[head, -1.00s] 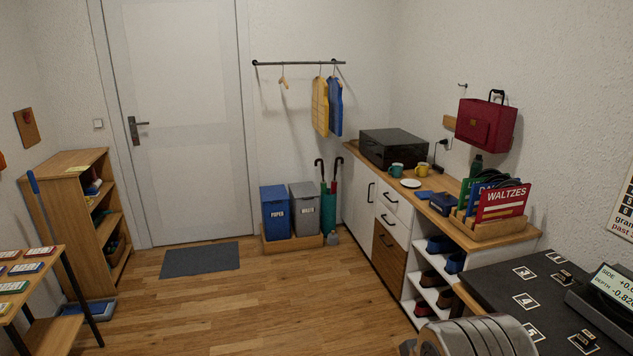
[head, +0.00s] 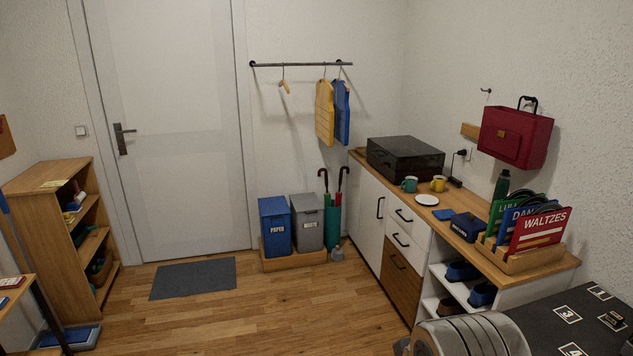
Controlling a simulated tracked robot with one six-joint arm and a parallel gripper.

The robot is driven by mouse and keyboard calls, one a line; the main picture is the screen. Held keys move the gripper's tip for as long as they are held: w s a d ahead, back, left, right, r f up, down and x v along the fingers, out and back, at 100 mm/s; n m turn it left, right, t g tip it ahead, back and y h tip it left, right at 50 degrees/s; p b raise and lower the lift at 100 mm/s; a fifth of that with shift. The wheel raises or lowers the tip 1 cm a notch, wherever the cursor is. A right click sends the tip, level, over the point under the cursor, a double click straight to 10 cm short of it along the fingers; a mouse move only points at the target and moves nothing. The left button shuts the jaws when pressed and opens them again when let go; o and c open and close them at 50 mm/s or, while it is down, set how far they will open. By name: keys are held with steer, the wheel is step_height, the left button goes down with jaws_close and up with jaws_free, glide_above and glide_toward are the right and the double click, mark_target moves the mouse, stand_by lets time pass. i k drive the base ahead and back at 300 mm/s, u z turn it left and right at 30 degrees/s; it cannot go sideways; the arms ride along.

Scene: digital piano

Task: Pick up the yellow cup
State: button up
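The yellow cup (head: 438,184) stands upright on the wooden top of the white sideboard (head: 465,240), in front of a black box (head: 405,158). A teal cup (head: 409,184) stands just to its left, and a white saucer (head: 427,200) lies in front of the two. My gripper is not in view. Only a grey rounded part, which seems to be mine, shows at the bottom edge.
A dark blue case (head: 469,227) and a rack of record sleeves (head: 525,260) are on the sideboard's near half. A dark table (head: 540,325) stands at lower right. The wooden floor (head: 240,320) before the sideboard is clear.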

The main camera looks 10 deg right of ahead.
mark_target(438, 183)
steer(key=z, duration=0.1)
steer(key=i, duration=2.25)
steer(key=z, duration=0.35)
steer(key=i, duration=1.7)
steer(key=z, duration=0.2)
